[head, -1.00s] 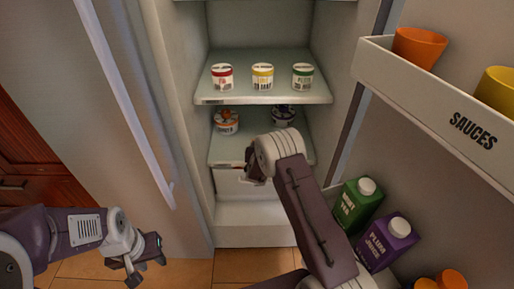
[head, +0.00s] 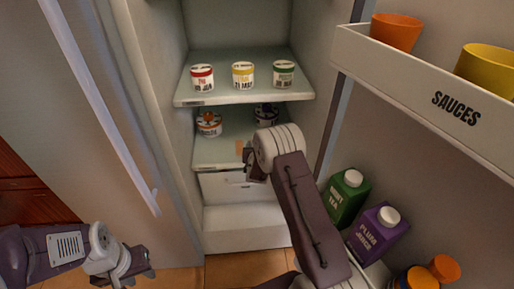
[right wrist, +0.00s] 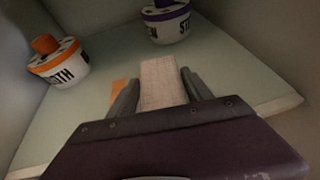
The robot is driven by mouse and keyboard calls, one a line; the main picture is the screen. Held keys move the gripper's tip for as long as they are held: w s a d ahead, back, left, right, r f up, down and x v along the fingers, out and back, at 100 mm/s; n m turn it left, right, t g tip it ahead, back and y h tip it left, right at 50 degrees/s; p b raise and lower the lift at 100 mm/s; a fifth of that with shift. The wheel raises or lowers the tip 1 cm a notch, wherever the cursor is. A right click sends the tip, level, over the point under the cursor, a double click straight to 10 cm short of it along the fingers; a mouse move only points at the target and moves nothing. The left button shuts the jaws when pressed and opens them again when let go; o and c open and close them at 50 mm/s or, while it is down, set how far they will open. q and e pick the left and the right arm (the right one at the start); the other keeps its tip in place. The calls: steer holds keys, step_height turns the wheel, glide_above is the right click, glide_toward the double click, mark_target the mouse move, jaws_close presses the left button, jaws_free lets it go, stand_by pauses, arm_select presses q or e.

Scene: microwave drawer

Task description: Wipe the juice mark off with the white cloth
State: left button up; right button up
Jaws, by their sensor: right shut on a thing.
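The juice mark is an orange patch (head: 240,147) on the lower fridge shelf (head: 212,154); in the right wrist view it shows (right wrist: 118,88) just left of the fingers, partly hidden by the left finger. My right gripper (head: 252,166) reaches in at the front of that shelf. In the right wrist view its fingers (right wrist: 163,92) are shut on the white cloth (right wrist: 162,80), which sticks out ahead over the shelf, right of the mark. Whether the cloth touches the shelf is unclear. My left gripper (head: 134,276) is empty, outside the fridge at lower left, with its fingers apart.
An orange-lidded tub (right wrist: 58,62) and a purple-lidded tub (right wrist: 167,20) stand further back on the same shelf. Three tubs stand on the shelf above (head: 245,92). Cartons (head: 378,229) and a sauces rack (head: 420,85) fill the door at right.

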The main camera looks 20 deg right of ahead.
mark_target(240, 148)
steer(key=shift+w+a, duration=0.25)
steer(key=shift+a, duration=0.6)
steer(key=shift+w+a, duration=0.25)
steer(key=shift+a, duration=0.55)
steer(key=shift+w+a+f+b, duration=0.1)
steer(key=shift+w+a+b, duration=0.15)
steer(key=shift+a, duration=0.5)
steer(key=shift+w+a+b, duration=0.15)
steer(key=shift+a+b, duration=0.2)
steer(key=shift+a, duration=0.4)
steer(key=shift+w+a, duration=0.25)
steer(key=shift+a, duration=0.65)
steer(key=shift+w+a, duration=0.25)
steer(key=shift+a, duration=0.6)
steer(key=shift+w+d+b, duration=0.3)
steer(key=shift+w+b, duration=0.05)
steer(key=shift+w, duration=0.45)
steer(key=shift+w+d, duration=0.1)
steer(key=shift+w, duration=0.4)
steer(key=d+b, duration=0.2)
steer(key=shift+s+d+f, duration=0.2)
steer(key=shift+s+d, duration=0.15)
steer(key=shift+s+d+r+b, duration=0.15)
steer(key=shift+d+r+b, duration=0.05)
steer(key=shift+d+b, duration=0.15)
